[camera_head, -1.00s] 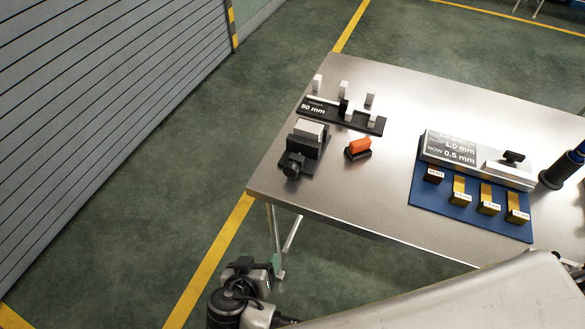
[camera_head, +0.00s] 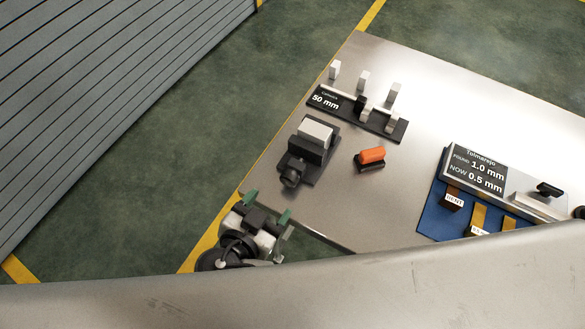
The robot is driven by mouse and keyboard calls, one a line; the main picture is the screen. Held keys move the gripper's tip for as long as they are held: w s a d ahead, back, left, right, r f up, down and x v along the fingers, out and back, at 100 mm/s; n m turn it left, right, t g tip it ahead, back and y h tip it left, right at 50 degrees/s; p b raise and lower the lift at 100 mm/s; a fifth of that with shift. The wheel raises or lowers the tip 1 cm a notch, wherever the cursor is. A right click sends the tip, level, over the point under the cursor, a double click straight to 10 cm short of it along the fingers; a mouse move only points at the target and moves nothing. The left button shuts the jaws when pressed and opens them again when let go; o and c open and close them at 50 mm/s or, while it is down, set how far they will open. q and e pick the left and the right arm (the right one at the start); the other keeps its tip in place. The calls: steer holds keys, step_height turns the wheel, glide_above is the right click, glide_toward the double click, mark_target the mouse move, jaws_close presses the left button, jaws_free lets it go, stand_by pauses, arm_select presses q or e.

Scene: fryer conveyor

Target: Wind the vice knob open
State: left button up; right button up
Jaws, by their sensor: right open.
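The small dark vice (camera_head: 304,158) stands near the left edge of the steel table. Its round black knob (camera_head: 291,177) faces the table's near left edge. A light grey block (camera_head: 315,133) sits at the top of the vice. My right gripper (camera_head: 268,207) is at the table's near left edge, below and left of the knob in the picture. Its two green-tipped fingers are apart, with nothing seen between them, and they do not touch the knob. My left gripper is not in view.
An orange-topped piece (camera_head: 371,156) stands right of the vice. A black rack marked 50 mm (camera_head: 330,100) with upright light blocks is behind it. A blue mat (camera_head: 433,215) with a display and tagged pieces lies to the right. Bare steel table (camera_head: 385,205) lies between.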

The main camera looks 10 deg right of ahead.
mark_target(287, 182)
steer(key=x, duration=0.4)
steer(key=shift+w+d+f, duration=0.1)
steer(key=x, duration=0.4)
steer(key=shift+w+d+f, duration=0.15)
steer(key=shift+w+d, duration=0.05)
steer(key=shift+w, duration=0.1)
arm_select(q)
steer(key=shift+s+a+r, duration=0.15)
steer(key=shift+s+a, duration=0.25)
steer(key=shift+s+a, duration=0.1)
arm_select(e)
steer(key=c, duration=0.9)
